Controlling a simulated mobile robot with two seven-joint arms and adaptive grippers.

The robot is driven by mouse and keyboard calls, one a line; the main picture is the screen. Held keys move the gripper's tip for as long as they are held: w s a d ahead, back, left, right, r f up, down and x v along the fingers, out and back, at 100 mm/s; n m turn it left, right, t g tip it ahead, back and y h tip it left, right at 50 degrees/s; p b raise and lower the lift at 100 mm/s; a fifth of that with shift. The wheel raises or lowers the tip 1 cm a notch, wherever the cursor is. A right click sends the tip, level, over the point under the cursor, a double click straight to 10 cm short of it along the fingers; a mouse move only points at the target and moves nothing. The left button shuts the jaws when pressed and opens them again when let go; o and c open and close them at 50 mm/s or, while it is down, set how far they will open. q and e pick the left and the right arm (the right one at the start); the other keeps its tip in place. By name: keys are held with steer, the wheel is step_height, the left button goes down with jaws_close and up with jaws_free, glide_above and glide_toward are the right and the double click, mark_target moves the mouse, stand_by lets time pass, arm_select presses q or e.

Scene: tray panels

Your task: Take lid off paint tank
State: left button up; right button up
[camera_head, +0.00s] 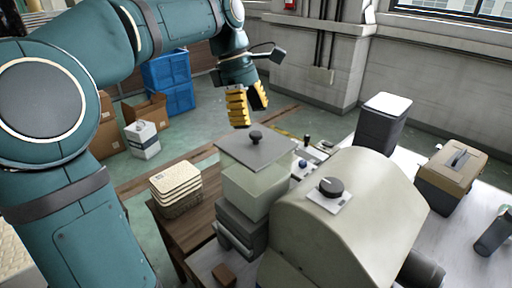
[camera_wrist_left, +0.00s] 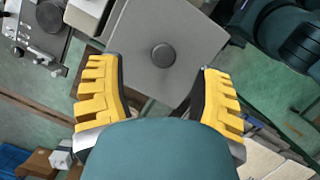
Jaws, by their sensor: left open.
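The paint tank (camera_head: 247,190) is a pale green-grey box standing on darker grey blocks at the table's edge. Its flat square grey lid (camera_head: 270,149) lies on top, with a dark round knob (camera_head: 255,137) in the middle. My left gripper (camera_head: 247,104) has yellow fingers and hangs above and behind the lid, apart from it. In the left wrist view the open, empty fingers (camera_wrist_left: 158,95) stand apart on either side, with the lid (camera_wrist_left: 135,38) and its knob (camera_wrist_left: 163,56) beyond them. My right gripper is not in view.
A large beige rounded machine (camera_head: 350,215) with a dial stands right of the tank. A stack of cream panels (camera_head: 175,184) sits on the wooden table to its left. A dark bin (camera_head: 382,123) and a tan toolbox (camera_head: 451,177) stand farther right. Blue crates (camera_head: 168,80) and cartons are on the floor behind.

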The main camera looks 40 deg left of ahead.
mark_target(255, 133)
arm_select(q)
steer(key=x, duration=0.2)
steer(key=b+x, duration=0.1)
steer(key=x, duration=0.2)
steer(key=shift+s+f, duration=0.1)
steer(key=shift+s, duration=0.1)
jaws_close()
